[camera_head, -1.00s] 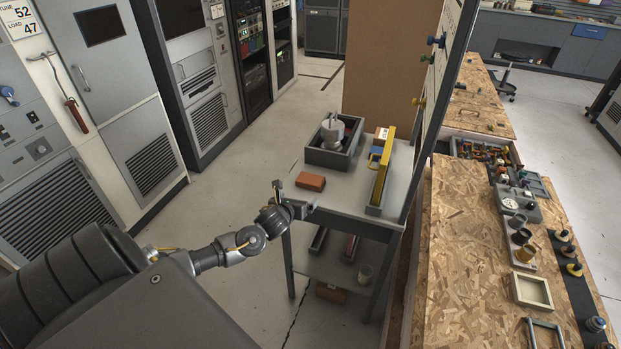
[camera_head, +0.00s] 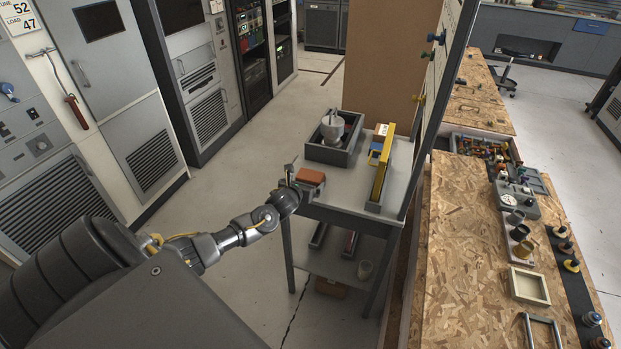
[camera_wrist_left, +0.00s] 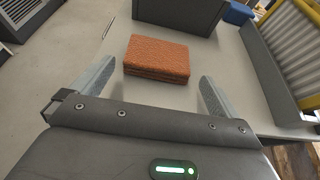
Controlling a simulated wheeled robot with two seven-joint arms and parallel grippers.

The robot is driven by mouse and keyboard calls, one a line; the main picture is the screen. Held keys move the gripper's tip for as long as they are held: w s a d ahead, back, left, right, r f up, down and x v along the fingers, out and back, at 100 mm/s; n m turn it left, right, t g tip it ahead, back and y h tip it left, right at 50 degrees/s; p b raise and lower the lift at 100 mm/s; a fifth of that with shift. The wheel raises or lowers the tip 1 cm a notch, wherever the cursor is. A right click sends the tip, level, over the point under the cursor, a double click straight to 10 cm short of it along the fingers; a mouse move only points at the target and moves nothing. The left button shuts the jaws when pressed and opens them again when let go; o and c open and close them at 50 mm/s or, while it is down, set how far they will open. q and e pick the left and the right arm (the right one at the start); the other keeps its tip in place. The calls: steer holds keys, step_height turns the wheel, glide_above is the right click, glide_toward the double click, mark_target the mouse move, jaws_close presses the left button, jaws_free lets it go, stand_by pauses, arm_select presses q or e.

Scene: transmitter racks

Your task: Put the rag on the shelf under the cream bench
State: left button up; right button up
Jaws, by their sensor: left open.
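The rag is a folded orange-brown block (camera_head: 310,177) lying on the top of the small cream bench (camera_head: 350,200), near its left front edge. It also shows in the left wrist view (camera_wrist_left: 157,58). My left gripper (camera_head: 294,172) is open at that edge of the bench. In the left wrist view its two fingers (camera_wrist_left: 155,90) point toward the rag, one on each side, with the rag just ahead of the fingertips. The lower shelf (camera_head: 335,266) under the bench top is partly hidden by the bench top. My right gripper is not in view.
A grey tray (camera_head: 320,153) with a light-coloured part stands behind the rag. A yellow-framed panel (camera_head: 382,168) stands at the bench's right. Grey cabinets stand left; floor between is clear.

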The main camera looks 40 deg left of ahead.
mark_target(308, 181)
arm_select(q)
steer(key=x, duration=0.5)
steer(key=shift+s+f, duration=0.15)
steer(key=c, duration=0.8)
